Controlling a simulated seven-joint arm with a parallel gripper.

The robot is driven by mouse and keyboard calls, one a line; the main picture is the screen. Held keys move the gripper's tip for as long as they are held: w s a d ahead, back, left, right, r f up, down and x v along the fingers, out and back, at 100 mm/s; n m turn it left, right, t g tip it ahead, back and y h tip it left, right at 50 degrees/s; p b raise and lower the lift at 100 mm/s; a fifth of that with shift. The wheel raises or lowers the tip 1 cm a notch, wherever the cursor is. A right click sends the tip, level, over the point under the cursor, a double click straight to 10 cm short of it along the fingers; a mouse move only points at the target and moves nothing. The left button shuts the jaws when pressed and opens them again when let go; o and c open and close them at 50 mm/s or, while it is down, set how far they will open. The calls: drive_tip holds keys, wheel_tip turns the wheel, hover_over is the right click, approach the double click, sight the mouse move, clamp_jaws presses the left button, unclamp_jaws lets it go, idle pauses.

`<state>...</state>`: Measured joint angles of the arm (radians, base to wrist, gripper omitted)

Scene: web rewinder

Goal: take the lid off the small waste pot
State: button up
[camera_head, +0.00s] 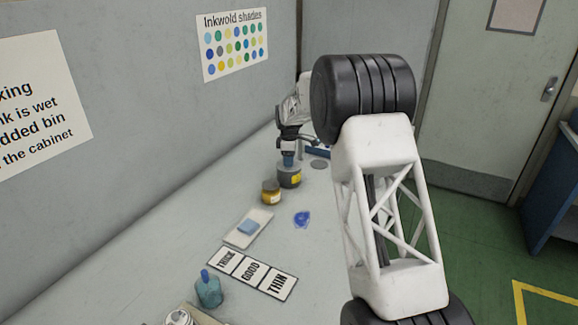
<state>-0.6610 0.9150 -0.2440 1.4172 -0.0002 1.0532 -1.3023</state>
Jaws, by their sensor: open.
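A small dark grey pot with a yellow label (289,178) stands on the bench, and I take it for the waste pot. My gripper (288,154) points down right above this pot, with its jaws open. A blue piece shows between the gripper and the pot's top; I cannot tell whether it is part of the jaws or of the pot. The lid is not clearly seen at this size, and contact cannot be told. A flat grey disc (319,164) lies on the bench to the right of the pot.
A yellow-brown jar (271,192) stands close in front of the pot. A blue blot (302,219), a tray with a blue pad (240,236), a THICK/GOOD/THIN card (252,272) and a teal bottle (209,291) are nearer. The grey wall runs along the left.

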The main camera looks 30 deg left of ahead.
idle(0.5)
clamp_jaws()
drive_tip(key=shift+r, duration=0.1)
drive_tip(key=shift+r, duration=1.7)
drive_tip(key=s+d+r, duration=0.1)
drive_tip(key=s+d, duration=0.8)
drive_tip(key=s, duration=0.3)
drive_tip(key=shift+s+d+r, duration=0.2)
drive_tip(key=shift+s+d, duration=0.1)
drive_tip(key=shift+s, duration=0.05)
